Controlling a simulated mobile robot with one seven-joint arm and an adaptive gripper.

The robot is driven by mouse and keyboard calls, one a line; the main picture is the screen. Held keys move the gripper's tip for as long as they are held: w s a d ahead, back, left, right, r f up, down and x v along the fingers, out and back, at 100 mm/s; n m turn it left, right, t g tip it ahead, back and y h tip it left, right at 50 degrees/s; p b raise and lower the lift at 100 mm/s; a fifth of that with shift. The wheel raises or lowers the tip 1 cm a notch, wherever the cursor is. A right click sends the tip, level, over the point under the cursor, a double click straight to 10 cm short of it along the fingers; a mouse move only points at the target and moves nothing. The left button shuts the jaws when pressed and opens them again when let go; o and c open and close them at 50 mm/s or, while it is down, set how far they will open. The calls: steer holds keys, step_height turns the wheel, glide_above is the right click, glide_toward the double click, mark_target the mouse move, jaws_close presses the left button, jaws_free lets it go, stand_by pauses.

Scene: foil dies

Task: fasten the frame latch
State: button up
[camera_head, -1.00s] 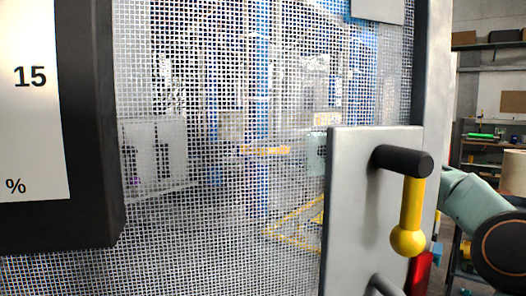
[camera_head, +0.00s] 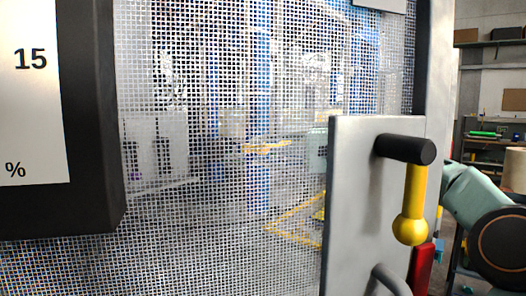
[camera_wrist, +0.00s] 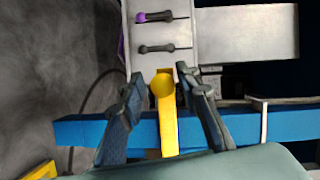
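In the head view a grey metal plate (camera_head: 352,200) stands at the edge of a mesh panel. It bears a black cylinder (camera_head: 405,149) from which a yellow lever with a ball end (camera_head: 411,229) hangs straight down. In the wrist view my gripper (camera_wrist: 160,77) is open. A yellow bar with a round end (camera_wrist: 165,105) lies in the picture between its two fingers, with visible gaps on both sides. I cannot tell whether this is the same lever. My gripper is not visible in the head view.
The mesh panel (camera_head: 220,230) fills the head view's middle, with a dark-framed display (camera_head: 90,130) at left. A red part (camera_head: 421,268) sits below the lever. In the wrist view a blue beam (camera_wrist: 75,130) crosses behind the fingers, below a grey plate with knobs (camera_wrist: 150,62).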

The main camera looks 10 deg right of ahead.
steer(key=shift+o, duration=0.2)
steer(key=shift+d, duration=0.1)
steer(key=v, duration=1.1)
steer(key=shift+s+d, duration=0.2)
steer(key=shift+d, duration=0.15)
